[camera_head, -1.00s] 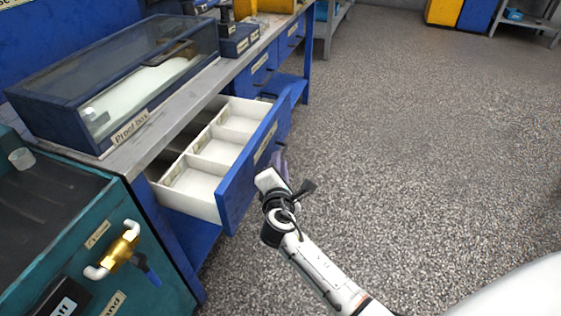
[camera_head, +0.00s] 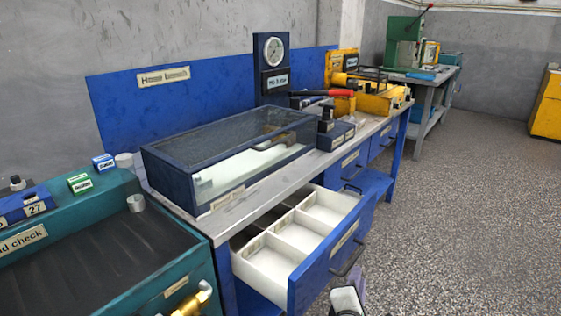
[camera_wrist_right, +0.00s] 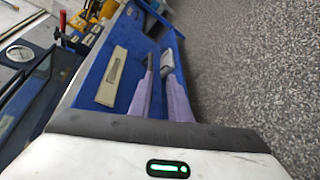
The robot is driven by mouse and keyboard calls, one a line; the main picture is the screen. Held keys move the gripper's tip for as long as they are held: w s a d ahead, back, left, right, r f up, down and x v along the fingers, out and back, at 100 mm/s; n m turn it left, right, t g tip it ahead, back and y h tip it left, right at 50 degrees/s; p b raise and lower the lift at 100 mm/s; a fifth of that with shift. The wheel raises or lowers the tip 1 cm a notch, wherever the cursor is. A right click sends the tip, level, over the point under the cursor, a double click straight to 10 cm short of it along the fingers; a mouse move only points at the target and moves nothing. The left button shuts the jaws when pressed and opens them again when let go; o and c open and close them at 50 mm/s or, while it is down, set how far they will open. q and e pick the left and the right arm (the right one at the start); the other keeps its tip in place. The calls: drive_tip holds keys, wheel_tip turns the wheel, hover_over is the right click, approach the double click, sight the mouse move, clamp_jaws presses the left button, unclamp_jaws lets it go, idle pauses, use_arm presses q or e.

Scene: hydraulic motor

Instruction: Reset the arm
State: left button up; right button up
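My right gripper (camera_head: 355,284) shows at the bottom edge of the head view, just below the handle (camera_head: 347,260) of an open blue drawer (camera_head: 318,272). In the right wrist view its two purple fingers (camera_wrist_right: 158,80) stand apart, with blue drawer front visible between them. The grey handle (camera_wrist_right: 167,61) appears close to the fingertips; I cannot tell whether they touch. Most of the right arm is below the head view. My left gripper is not in view.
The drawer's white compartments (camera_head: 300,232) look empty, and it sticks out from the workbench (camera_head: 225,214). A glass-lidded proof box (camera_head: 228,160) stands on the bench. A teal check station (camera_head: 165,262) is at the left. Speckled floor (camera_head: 450,220) at the right is clear.

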drive_tip(key=s+d+f+m+g+y, duration=0.1)
drive_tip(key=s+d+f+m+g, duration=0.15)
drive_tip(key=s+m, duration=0.5)
drive_tip(key=s+d+f+m+g+y, duration=0.15)
drive_tip(key=s+f+m+g, duration=0.25)
drive_tip(key=s, duration=0.6)
drive_tip(key=s+a+r+m+g+y, duration=0.1)
drive_tip(key=s+a+m+g+y, duration=0.15)
drive_tip(key=s, duration=0.55)
drive_tip(key=s+a+r+m+g+y, duration=0.1)
drive_tip(key=s+a+r+m+y, duration=0.15)
drive_tip(key=s, duration=0.55)
use_arm(q)
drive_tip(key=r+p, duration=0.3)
drive_tip(key=p, duration=0.2)
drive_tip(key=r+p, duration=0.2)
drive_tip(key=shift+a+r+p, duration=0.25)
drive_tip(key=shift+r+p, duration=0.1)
drive_tip(key=shift+p, duration=0.05)
use_arm(e)
drive_tip(key=w+a+f+t+y, duration=0.1)
drive_tip(key=w+a+f+t, duration=0.3)
drive_tip(key=a, duration=0.3)
drive_tip(key=shift+w+t+y, duration=0.25)
drive_tip(key=shift+t+y, duration=0.1)
drive_tip(key=shift+t, duration=0.25)
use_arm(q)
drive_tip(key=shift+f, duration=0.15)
use_arm(e)
drive_tip(key=shift+n, duration=0.25)
